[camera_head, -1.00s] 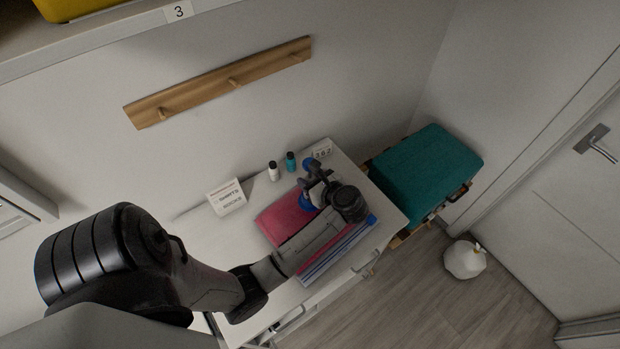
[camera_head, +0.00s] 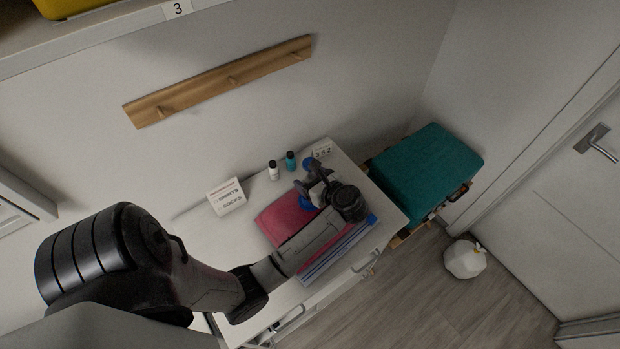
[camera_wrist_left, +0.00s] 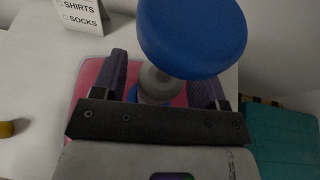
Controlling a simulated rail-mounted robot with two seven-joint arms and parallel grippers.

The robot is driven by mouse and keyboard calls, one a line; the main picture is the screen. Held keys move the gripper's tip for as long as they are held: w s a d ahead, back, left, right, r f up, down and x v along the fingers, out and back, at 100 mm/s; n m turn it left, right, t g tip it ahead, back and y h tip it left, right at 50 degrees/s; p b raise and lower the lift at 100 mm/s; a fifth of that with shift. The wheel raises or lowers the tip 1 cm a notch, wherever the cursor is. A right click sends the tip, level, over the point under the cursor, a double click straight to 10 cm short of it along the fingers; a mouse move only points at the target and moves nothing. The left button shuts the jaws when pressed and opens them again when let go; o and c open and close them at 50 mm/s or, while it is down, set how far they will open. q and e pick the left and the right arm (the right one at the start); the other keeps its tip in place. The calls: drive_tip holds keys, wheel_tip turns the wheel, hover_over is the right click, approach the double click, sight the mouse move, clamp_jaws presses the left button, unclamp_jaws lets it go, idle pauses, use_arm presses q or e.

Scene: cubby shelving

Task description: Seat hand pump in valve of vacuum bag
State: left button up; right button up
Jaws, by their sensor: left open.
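The hand pump has a round blue knob that fills the upper middle of the left wrist view (camera_wrist_left: 192,35), with a grey stem (camera_wrist_left: 155,80) below it. A blue ring shows low under the stem; I cannot tell whether it is the pump's foot or the valve. The vacuum bag (camera_head: 284,220) is a flat pink-red pack on the white cabinet top. My left gripper (camera_head: 318,183) is over the bag. Its fingers are apart on either side of the stem, with gaps visible. How the pump meets the valve is hidden. My right gripper is not in view.
A white bottle (camera_head: 273,171) and a teal bottle (camera_head: 291,161) stand behind the bag. A label card (camera_head: 226,197) stands left of it. A teal case (camera_head: 425,168) is right of the cabinet (camera_head: 196,222). A peg rail (camera_head: 220,82) is on the wall.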

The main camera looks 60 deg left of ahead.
use_arm(q)
drive_tip(key=shift+d+r, duration=0.15)
drive_tip(key=shift+d, duration=0.1)
drive_tip(key=b+v, duration=0.2)
drive_tip(key=v, duration=0.5)
drive_tip(key=shift+w, duration=0.1)
idle(0.4)
